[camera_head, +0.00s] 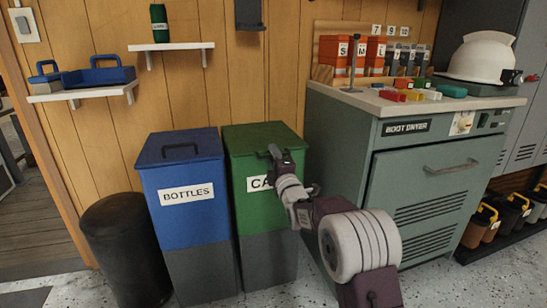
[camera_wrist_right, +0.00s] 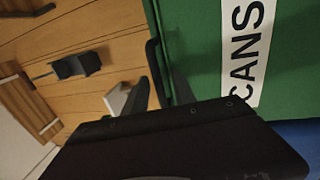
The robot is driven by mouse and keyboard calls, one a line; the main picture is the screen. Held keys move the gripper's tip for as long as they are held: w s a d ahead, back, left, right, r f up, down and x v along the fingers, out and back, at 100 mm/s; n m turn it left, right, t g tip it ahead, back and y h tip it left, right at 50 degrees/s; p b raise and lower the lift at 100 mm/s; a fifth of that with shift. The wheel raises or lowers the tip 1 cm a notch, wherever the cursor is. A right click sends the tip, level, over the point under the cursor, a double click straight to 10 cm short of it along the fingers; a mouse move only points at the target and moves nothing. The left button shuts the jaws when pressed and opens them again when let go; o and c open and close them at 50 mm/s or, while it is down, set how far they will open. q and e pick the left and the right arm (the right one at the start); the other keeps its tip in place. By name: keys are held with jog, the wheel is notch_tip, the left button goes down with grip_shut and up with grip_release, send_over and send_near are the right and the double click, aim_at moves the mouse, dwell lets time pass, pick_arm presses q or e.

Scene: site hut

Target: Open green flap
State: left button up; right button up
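The green flap (camera_head: 250,137) is the lid of the green bin (camera_head: 252,207), which has a white label reading CANS in the wrist view (camera_wrist_right: 243,45). The flap lies flat and closed. My right gripper (camera_head: 273,150) is at the front edge of the flap, covering part of it and of the label. In the wrist view its two fingers (camera_wrist_right: 160,85) stand apart. A thin dark bar (camera_wrist_right: 151,62) at the bin's edge, probably the flap's handle, reaches between them; I cannot tell whether they touch it. My left gripper is not in view.
A blue bin (camera_head: 185,223) labelled BOTTLES stands close on the left, with a black round bin (camera_head: 124,250) beyond it. The boot dryer cabinet (camera_head: 425,190) stands to the right, near my right arm. A wall shelf (camera_head: 175,46) is above the bins.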

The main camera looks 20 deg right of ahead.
grip_shut()
dwell(1.4)
